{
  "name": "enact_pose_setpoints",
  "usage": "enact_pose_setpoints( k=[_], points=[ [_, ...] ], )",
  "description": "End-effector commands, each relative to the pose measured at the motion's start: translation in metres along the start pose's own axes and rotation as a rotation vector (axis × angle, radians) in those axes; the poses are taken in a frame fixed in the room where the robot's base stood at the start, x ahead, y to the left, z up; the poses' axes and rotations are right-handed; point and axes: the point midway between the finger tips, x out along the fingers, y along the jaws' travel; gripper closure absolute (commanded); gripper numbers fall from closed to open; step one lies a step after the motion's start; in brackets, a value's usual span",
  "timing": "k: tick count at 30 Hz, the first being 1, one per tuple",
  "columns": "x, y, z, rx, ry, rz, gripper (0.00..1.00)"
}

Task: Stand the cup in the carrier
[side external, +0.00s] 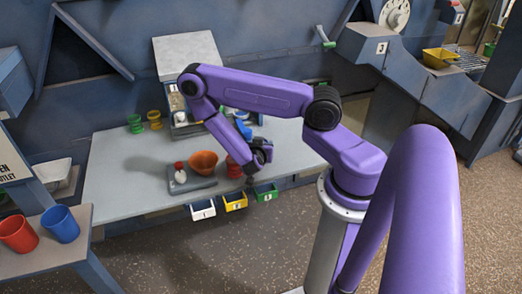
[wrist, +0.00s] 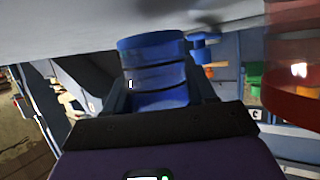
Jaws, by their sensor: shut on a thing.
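In the wrist view a blue ribbed cup (wrist: 155,72) sits between the grey fingers of my gripper (wrist: 160,100), and the gripper is shut on it. A small blue piece sticks out at the cup's upper right. In the side external view my gripper (side external: 258,156) is low over the right front part of the table, just right of a red spool-shaped cup (side external: 233,168). The held cup cannot be made out clearly there. A blurred red shape (wrist: 293,70) is close at the right of the wrist view. I cannot tell which thing is the carrier.
An orange bowl (side external: 203,162) and a grey scale-like tray (side external: 190,184) stand left of my gripper. White (side external: 202,209), yellow (side external: 235,201) and green (side external: 266,192) bins hang at the table's front edge. The table's left is clear.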

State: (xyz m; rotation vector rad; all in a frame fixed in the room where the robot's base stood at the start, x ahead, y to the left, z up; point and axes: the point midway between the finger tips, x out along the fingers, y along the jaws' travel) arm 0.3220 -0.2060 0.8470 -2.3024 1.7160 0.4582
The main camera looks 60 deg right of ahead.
Motion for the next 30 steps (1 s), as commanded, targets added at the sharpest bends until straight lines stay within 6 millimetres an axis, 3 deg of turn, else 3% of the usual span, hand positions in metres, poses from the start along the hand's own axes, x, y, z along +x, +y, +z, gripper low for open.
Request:
enact_pose_setpoints(
  k=[6,19,20,22,30],
  points=[
    [0.008,0.000,0.018,-0.001,0.000,0.001,0.74],
    [0.009,0.000,0.022,0.000,0.000,0.000,0.74],
    [0.009,0.000,0.022,0.000,0.000,0.000,0.42],
    [0.009,0.000,0.022,0.001,0.000,0.000,0.19],
    [0.009,0.000,0.022,0.000,0.000,0.000,0.19]
  ],
)
